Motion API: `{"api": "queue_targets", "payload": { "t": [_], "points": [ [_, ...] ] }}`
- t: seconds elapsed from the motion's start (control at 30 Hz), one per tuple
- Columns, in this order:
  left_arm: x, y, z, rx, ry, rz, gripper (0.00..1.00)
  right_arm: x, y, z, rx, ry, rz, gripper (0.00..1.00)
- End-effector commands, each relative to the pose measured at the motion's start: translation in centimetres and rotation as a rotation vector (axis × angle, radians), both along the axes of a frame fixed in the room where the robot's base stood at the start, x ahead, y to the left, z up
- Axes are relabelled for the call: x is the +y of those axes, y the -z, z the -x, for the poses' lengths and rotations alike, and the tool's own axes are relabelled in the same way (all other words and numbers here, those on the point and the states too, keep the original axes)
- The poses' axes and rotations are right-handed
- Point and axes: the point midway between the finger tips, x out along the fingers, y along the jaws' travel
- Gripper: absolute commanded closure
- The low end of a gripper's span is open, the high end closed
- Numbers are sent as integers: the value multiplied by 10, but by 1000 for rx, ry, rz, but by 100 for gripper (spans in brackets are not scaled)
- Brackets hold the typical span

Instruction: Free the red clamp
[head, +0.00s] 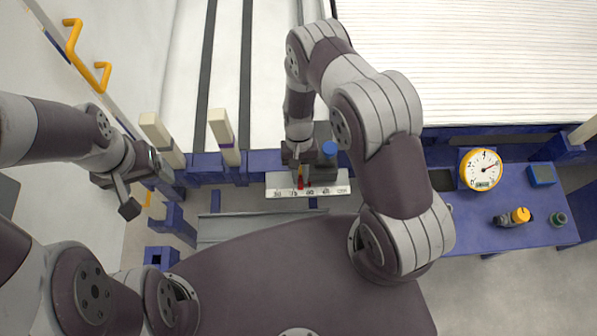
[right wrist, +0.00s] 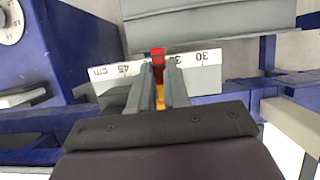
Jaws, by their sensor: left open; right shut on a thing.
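The red clamp (head: 300,184) sits at the white ruler strip (head: 335,190), which runs along the front of the blue frame. In the right wrist view the clamp (right wrist: 157,58) shows between my fingertips, over the ruler's marks, with a yellow part (right wrist: 160,98) lower between the fingers. My right gripper (head: 301,172) reaches down from above and is shut on the clamp; its fingers (right wrist: 158,74) hide the clamp's sides. Whether the clamp still touches the ruler I cannot tell. My left gripper (head: 118,190) is open, at the left, well away from the clamp.
A grey channel (head: 250,227) lies just in front of the ruler. Cream posts (head: 223,135) stand on the blue frame to the left. On the right, a blue bench (head: 470,215) carries a yellow dial gauge (head: 481,169) and a yellow-topped tool (head: 518,216).

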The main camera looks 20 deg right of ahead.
Motion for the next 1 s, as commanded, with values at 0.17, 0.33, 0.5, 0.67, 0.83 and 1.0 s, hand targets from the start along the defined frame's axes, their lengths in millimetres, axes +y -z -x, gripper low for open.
{"api": "queue_targets", "payload": {
  "t": [0.17, 0.33, 0.5, 0.67, 0.83, 1.0],
  "points": [
    [0, 0, 0, 0, 0, 0, 19, 0, 0, -1, -3, -6, -1, 100],
    [0, 0, 0, 0, 0, 0, 19, 0, 0, -1, -2, -4, 0, 58],
    [0, 0, 0, 0, 0, 0, 19, 0, 0, 0, -1, -3, -1, 58],
    [0, -2, 0, 0, 0, 0, 19, -1, -15, -7, -3, -2, -1, 58],
    [0, -5, 0, 0, 0, 0, 19, -5, -57, -25, -6, -1, -1, 58],
    [0, -7, 0, 0, 0, 0, 19, -9, -95, -39, -4, -2, -1, 58]
  ]
}}
